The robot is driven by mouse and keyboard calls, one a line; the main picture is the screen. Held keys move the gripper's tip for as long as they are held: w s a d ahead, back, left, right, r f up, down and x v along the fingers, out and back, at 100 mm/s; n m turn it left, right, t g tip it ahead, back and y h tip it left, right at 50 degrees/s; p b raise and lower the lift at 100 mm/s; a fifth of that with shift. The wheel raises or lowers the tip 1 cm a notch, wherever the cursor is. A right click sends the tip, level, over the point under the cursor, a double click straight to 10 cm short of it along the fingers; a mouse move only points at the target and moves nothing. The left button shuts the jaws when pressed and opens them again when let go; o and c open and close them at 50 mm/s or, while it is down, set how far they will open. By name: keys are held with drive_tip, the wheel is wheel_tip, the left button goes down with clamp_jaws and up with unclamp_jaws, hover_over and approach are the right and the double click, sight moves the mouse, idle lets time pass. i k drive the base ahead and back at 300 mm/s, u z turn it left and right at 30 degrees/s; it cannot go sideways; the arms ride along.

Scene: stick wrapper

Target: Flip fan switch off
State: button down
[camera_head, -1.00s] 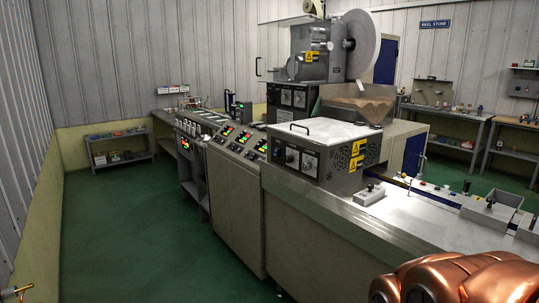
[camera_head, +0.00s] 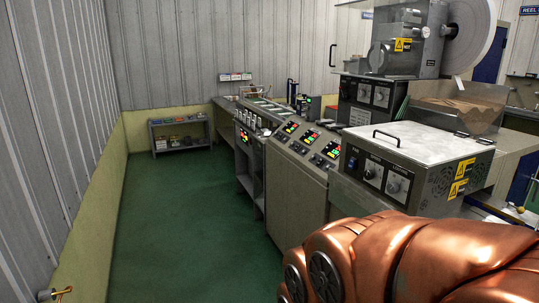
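The stick wrapper machine (camera_head: 290,200) runs along the right side of the room. A sloped panel (camera_head: 308,140) carries lit displays and small controls. I cannot tell which control is the fan switch. Part of my copper-coloured arm fills the lower right and hides the machine's near end. My gripper is not in view.
A low shelf (camera_head: 180,135) with small items stands at the back. A brass fitting (camera_head: 60,293) juts out at the lower left.

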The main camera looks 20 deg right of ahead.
sight(352, 162)
drive_tip(key=u, duration=0.3)
drive_tip(key=i, duration=1.3)
drive_tip(key=u, duration=0.1)
